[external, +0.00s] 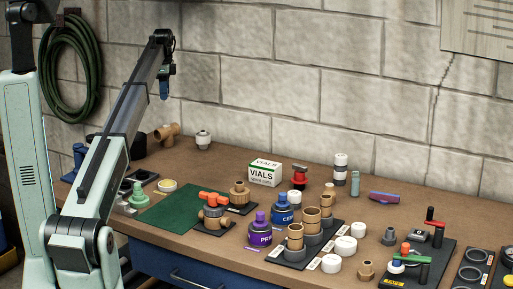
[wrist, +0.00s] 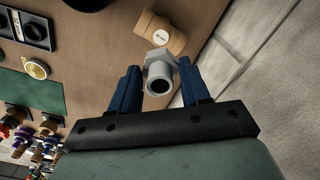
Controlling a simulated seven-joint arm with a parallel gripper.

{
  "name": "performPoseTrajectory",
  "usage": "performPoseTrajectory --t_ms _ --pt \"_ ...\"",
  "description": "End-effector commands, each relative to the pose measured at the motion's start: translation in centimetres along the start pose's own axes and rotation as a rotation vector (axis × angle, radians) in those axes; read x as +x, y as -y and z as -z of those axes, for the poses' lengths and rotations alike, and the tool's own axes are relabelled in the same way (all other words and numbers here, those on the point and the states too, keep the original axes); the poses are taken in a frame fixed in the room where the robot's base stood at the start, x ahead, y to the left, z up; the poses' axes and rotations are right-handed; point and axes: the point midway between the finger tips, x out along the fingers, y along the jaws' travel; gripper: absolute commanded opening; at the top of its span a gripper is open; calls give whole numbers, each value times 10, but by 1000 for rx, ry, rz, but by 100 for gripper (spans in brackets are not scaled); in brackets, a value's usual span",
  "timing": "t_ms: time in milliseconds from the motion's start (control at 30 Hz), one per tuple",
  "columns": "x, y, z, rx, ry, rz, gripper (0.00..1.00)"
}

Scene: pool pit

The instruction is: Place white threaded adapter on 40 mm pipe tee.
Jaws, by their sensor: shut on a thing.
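My gripper (external: 164,91) hangs over the back left of the bench, well above the surface. In the wrist view its two blue fingers (wrist: 159,68) are shut on the white threaded adapter (wrist: 160,64), a pale hexagonal collar with a round open tube facing the camera. In the external view I cannot make the adapter out in the fingers. The tan pipe tee (external: 167,132) lies on the bench near the wall, below the gripper. In the wrist view the tee (wrist: 152,25), with a round white label, is just beyond the adapter and apart from it.
A white-and-grey fitting (external: 203,141) stands to the right of the tee. A green mat (external: 172,210), a vials box (external: 265,173) and several cans and fittings fill the bench further right. The block wall (external: 245,110) is close behind.

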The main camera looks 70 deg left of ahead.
Motion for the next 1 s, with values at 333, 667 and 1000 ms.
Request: performPoseTrajectory --t_ms 333,667,1000 --pt "12 2 1 84 1 -11 16" --pt "59 2 1 83 1 -12 16" --pt "92 1 1 83 1 -12 16"
